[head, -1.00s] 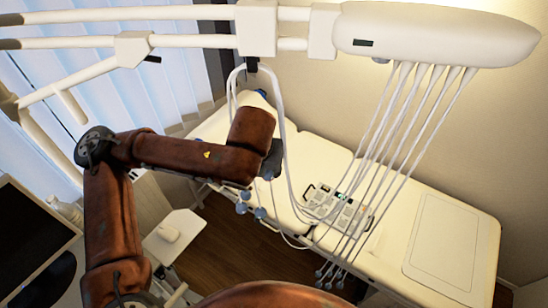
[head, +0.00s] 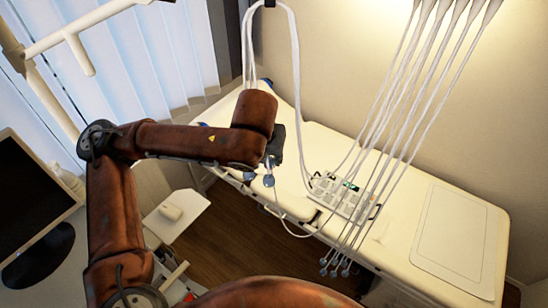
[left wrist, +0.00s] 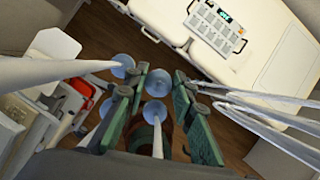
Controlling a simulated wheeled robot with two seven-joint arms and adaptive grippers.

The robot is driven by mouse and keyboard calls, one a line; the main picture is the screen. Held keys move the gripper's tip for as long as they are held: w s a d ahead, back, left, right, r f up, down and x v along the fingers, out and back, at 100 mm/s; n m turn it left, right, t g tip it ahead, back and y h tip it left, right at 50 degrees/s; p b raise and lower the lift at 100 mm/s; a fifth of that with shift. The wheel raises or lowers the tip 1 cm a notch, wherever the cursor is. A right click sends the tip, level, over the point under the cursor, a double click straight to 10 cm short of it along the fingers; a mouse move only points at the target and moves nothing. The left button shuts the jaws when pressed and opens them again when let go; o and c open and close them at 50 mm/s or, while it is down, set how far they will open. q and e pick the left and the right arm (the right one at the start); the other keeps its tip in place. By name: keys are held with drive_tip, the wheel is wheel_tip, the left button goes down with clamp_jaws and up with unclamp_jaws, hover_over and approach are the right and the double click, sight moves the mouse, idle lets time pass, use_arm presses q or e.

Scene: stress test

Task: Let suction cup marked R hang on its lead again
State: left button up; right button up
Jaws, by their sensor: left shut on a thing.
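My left gripper (head: 272,150) reaches in from the left in the head view, in front of the bed. In the left wrist view its green fingers (left wrist: 155,108) are shut on a pale blue suction cup (left wrist: 155,112) with a white lead. More blue cups, one with its rim toward me (left wrist: 122,65) and one beyond the fingers (left wrist: 158,82), hang close by. In the head view blue cups (head: 268,180) show just below the gripper. No R marking is legible, so I cannot tell which cup is R. My right gripper is not in view.
Several leads (head: 400,110) hang at the right, ending in a cluster of cups (head: 335,268). A control unit (head: 343,194) lies on the cream bed (head: 420,190). A monitor (head: 30,190) and a small white tray (head: 178,215) stand at the left.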

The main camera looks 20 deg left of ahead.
use_arm(q)
drive_tip(key=o, duration=0.5)
drive_tip(key=shift+w+f, duration=0.25)
drive_tip(key=shift+w, duration=0.3)
drive_tip(key=shift+c, duration=0.2)
drive_tip(key=shift+o, duration=0.8)
drive_tip(key=shift+w+d, duration=0.1)
drive_tip(key=shift+w, duration=0.15)
drive_tip(key=o, duration=0.4)
drive_tip(key=shift+s+r, duration=0.1)
drive_tip(key=shift+s, duration=0.3)
drive_tip(key=shift+w, duration=0.2)
drive_tip(key=v, duration=1.1)
drive_tip(key=shift+s+r, duration=0.15)
drive_tip(key=shift+r, duration=0.25)
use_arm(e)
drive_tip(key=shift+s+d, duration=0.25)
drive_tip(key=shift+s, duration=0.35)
